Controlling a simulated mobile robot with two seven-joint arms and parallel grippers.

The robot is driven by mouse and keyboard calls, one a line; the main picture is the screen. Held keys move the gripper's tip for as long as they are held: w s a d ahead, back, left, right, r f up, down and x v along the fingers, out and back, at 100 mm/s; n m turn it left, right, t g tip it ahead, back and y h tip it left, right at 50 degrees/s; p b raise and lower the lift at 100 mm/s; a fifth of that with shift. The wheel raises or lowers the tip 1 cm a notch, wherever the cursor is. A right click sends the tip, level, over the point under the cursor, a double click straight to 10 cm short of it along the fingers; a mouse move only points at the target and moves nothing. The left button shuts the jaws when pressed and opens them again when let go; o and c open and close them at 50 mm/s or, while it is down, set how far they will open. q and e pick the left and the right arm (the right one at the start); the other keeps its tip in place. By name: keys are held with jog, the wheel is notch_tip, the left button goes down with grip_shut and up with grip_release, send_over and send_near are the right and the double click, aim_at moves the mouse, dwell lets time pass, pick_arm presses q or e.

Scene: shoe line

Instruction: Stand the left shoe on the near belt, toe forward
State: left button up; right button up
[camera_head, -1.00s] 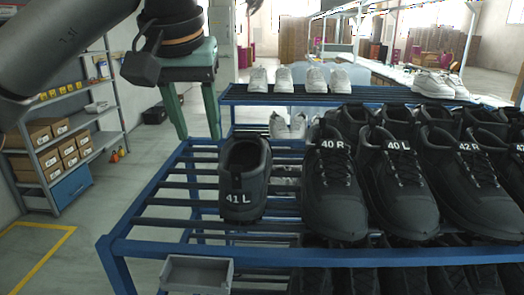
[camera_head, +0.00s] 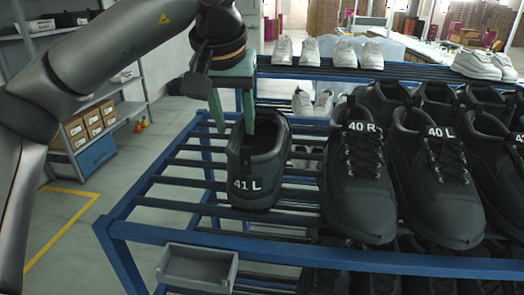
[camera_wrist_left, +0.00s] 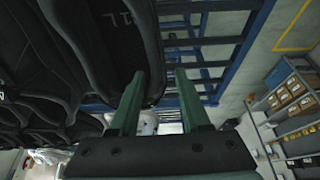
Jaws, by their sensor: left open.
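The black shoe marked 41 L (camera_head: 258,170) stands upright on the blue rack's bars at the left end of its row. My right gripper is not in view. I cannot make out the near belt.
Black shoes marked 40 R (camera_head: 357,185) and 40 L (camera_head: 437,180) stand close on the right, with more beyond. The blue rack (camera_head: 160,233) has bare bars left of the 41 L shoe. A small grey tray (camera_head: 198,268) hangs at its front. White shoes (camera_head: 345,53) stand behind.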

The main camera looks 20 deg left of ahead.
aim_at(238, 138)
pick_arm(q)
jog(key=x, duration=0.5)
grip_shut()
jog(key=shift+r, duration=0.1)
dwell(1.2)
